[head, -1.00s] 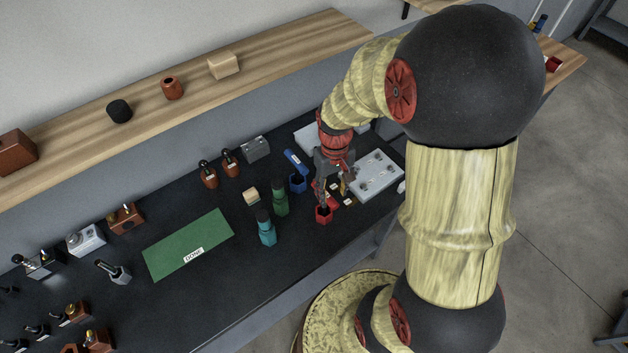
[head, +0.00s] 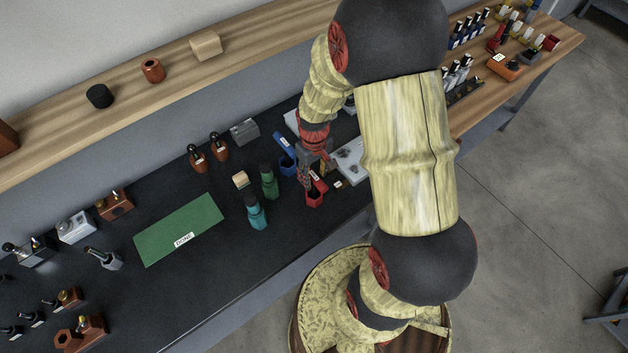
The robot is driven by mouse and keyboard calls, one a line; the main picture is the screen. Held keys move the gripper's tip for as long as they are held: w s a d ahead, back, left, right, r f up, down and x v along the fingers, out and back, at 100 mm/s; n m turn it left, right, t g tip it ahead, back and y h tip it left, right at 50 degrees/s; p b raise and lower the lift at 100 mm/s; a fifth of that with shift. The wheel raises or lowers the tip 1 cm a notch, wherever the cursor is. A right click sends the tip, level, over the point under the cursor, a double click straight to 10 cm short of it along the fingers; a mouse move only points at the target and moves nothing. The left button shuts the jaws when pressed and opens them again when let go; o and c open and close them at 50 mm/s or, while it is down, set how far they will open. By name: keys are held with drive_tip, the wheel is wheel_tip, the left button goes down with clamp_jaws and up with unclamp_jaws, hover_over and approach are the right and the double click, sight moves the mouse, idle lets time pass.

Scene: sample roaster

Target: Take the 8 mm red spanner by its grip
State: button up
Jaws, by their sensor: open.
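In the head view, the red spanner (head: 314,199) lies on the dark bench top, its hexagonal end toward the front edge. Its grip, with a pale label, runs back beneath my gripper and is partly hidden. My gripper (head: 311,182) points down over the grip with its fingers open. Whether the fingers touch the spanner or straddle it I cannot tell at this size. A size marking cannot be read.
A blue spanner (head: 284,145) lies close behind on the left. Green (head: 269,182) and teal (head: 256,211) items stand left of the gripper, near a small wooden block (head: 240,180). A pale tray (head: 349,160) is to the right.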

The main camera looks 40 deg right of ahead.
drive_tip(key=shift+f, duration=0.35)
drive_tip(key=shift+c, duration=0.6)
clamp_jaws()
